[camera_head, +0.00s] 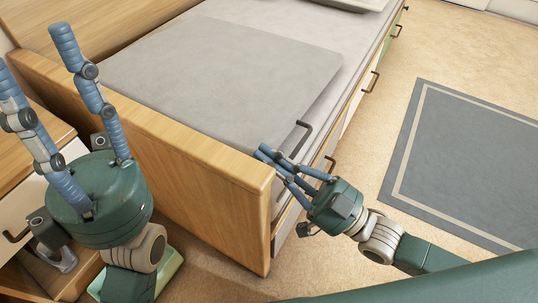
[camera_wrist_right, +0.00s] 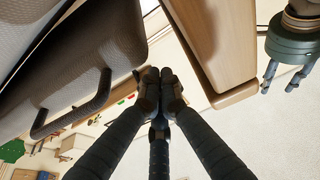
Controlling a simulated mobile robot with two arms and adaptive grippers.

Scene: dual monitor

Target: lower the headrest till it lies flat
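The headrest (camera_head: 225,75) is a flat grey padded panel on the bed, with a dark bar handle (camera_head: 303,137) at its near right corner. In the right wrist view the headrest (camera_wrist_right: 105,45) looks raised at a slant, its thick edge and handle (camera_wrist_right: 75,115) in sight. My right gripper (camera_head: 275,163) is by the bed's near right corner, below and just left of the handle in the head view. Its fingertips come together, apart from the handle, with nothing seen between them. My left gripper (camera_head: 35,60) is open and empty, fingers spread upward, left of the wooden end board.
The wooden end board (camera_head: 170,150) stands between my left gripper and the headrest. Drawers with dark handles (camera_head: 371,82) run along the bed's right side. A wooden cabinet (camera_head: 20,165) is at the left. The floor around the grey rug (camera_head: 465,150) is clear.

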